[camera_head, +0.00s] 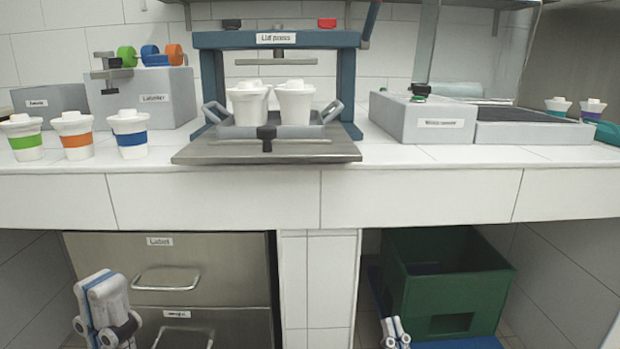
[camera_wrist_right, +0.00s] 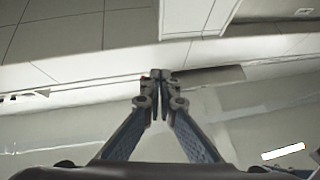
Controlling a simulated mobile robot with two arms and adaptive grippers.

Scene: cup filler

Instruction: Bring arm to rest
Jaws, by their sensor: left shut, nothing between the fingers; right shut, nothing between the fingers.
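My left gripper (camera_head: 112,330) is low at the left in the head view, in front of the steel drawers and below the counter. It is shut and holds nothing; its lower part is cut off by the frame. My right gripper (camera_head: 396,332) is at the bottom edge of the head view, in front of the green crate's lower left corner. In the right wrist view its fingertips (camera_wrist_right: 160,77) meet with nothing between them. Both grippers are apart from the cups on the counter.
The white counter (camera_head: 420,197) bears the lid press (camera_head: 275,38) with two lidded cups (camera_head: 294,102), several banded cups at the left and a grey machine (camera_head: 420,117) at the right. Steel drawers (camera_head: 220,262) and a green crate (camera_head: 470,262) are below.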

